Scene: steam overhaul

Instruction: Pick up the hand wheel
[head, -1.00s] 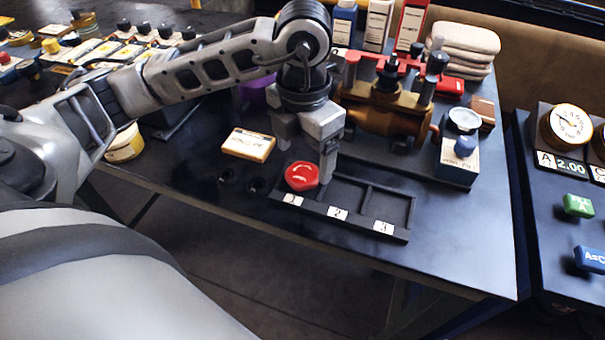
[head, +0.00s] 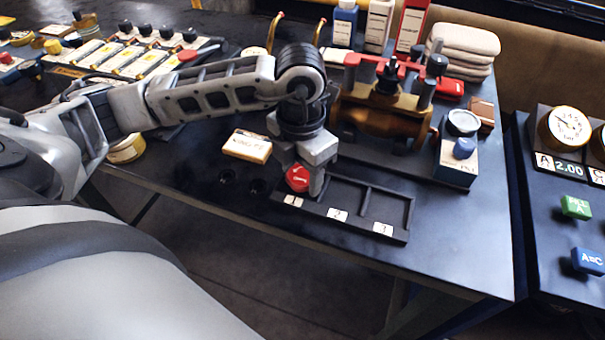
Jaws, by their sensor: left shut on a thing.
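The red hand wheel (head: 297,179) is at compartment 1, the left end of the black tray (head: 362,232) on the dark bench. My left gripper (head: 304,177) comes down from above and is shut on the hand wheel, with one finger in front of its right side. The other finger is mostly hidden. I cannot tell whether the wheel still touches the tray floor. Compartments 2 and 3 look empty. My right gripper does not show.
A brass valve body (head: 380,118) with a red bar on top stands behind the tray. A small labelled yellow box (head: 247,146) lies left of the gripper. A gauge block (head: 457,158) stands at the right. The bench's right front corner is clear.

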